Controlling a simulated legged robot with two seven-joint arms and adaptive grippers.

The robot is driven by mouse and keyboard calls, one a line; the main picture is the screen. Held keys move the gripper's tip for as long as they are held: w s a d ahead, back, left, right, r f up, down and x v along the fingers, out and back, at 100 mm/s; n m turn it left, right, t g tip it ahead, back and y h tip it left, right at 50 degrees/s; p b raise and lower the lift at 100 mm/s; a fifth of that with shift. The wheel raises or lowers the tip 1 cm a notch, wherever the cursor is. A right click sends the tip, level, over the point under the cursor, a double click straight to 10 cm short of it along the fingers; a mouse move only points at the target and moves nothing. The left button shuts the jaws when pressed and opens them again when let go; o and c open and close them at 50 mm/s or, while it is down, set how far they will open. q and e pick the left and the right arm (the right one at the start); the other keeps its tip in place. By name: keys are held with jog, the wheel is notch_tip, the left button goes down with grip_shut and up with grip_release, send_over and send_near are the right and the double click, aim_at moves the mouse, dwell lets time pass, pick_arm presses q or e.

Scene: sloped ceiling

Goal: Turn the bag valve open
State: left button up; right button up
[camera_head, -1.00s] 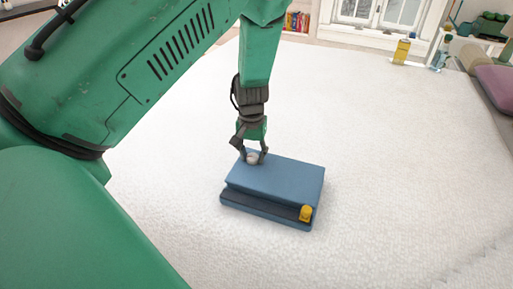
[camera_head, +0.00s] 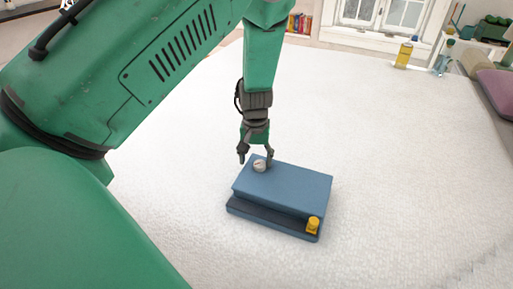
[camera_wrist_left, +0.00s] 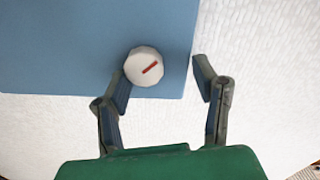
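The blue bag (camera_head: 284,186) lies on the white surface, with a dark strip along its near side. The valve (camera_head: 260,166) is a small white round knob near the bag's far left corner; it also shows in the left wrist view (camera_wrist_left: 144,66) with a slanted red mark on top. A yellow piece (camera_head: 313,225) sits at the bag's near right corner. My left gripper (camera_head: 256,159) is open above that far corner. In the left wrist view its fingers (camera_wrist_left: 163,83) are apart; the knob is beside the left finger, not centred between them. My right gripper is not in view.
The white surface (camera_head: 400,160) around the bag is clear. A yellow bottle (camera_head: 404,54) and a bluish bottle (camera_head: 441,60) stand at the back right. A purple cushion (camera_head: 497,92) is at the right edge.

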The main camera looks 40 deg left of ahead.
aim_at(256, 161)
pick_arm(q)
notch_tip(256, 161, up, 11)
dwell(0.4)
